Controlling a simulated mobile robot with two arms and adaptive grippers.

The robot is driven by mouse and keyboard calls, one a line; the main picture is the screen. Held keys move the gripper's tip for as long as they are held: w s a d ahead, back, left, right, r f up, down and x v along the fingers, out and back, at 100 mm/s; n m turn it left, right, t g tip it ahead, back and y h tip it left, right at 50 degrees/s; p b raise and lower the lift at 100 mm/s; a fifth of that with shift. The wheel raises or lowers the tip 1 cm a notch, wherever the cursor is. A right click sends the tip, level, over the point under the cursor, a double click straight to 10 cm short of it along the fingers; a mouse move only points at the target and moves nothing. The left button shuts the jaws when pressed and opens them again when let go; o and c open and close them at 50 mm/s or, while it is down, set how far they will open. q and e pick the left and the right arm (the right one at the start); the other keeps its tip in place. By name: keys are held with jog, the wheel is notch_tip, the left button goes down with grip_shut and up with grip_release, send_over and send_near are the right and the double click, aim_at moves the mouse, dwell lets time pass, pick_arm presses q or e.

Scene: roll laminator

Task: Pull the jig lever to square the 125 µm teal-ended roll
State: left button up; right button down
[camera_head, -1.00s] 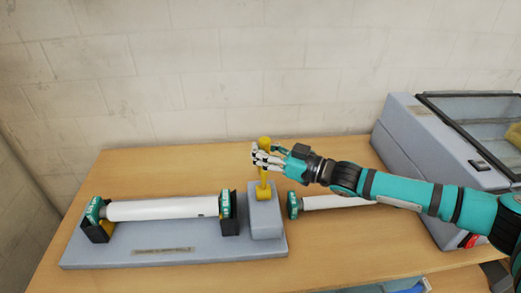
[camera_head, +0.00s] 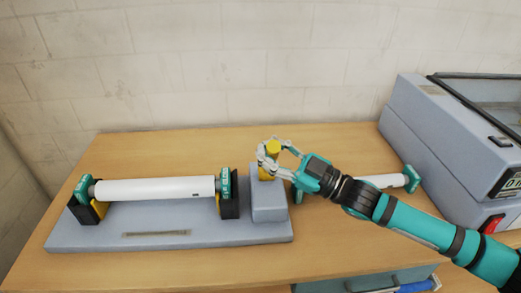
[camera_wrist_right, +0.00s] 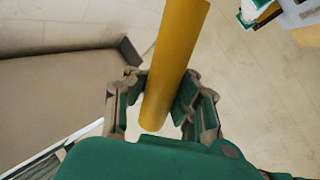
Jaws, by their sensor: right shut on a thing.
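The grey jig (camera_head: 160,232) lies on the bench at left. A white roll with teal ends (camera_head: 155,189) rests across its two black cradles; its end markings are too small to read. The yellow jig lever (camera_head: 272,148) stands on the grey block (camera_head: 268,203) at the jig's right end and looks foreshortened, its lower part mostly hidden by my fingers. My right gripper (camera_head: 270,159) is shut on the lever. In the right wrist view the yellow lever (camera_wrist_right: 174,65) runs between the two fingers. My left gripper is not in view.
Another white roll with teal ends (camera_head: 385,181) lies behind my right arm. The grey laminator (camera_head: 440,130) stands at the right, with a red switch on its front. The wooden bench (camera_head: 180,147) is clear behind the jig.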

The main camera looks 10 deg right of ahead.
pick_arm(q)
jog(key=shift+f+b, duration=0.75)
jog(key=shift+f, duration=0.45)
pick_arm(e)
jog(key=shift+s+d+f+n+y, duration=0.25)
jog(key=shift+s+f+n+y, duration=0.05)
jog(key=shift+s+f+n, duration=0.3)
jog(key=c, duration=1.1)
grip_release()
jog(key=shift+s+d+r, duration=0.1)
jog(key=shift+d, duration=0.5)
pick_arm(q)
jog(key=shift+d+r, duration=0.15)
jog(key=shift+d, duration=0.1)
pick_arm(e)
jog(key=shift+o, duration=0.2)
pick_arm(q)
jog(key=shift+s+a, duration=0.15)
pick_arm(e)
jog(key=shift+a, duration=0.1)
jog(key=v, duration=1.2)
jog(key=shift+c, duration=0.4)
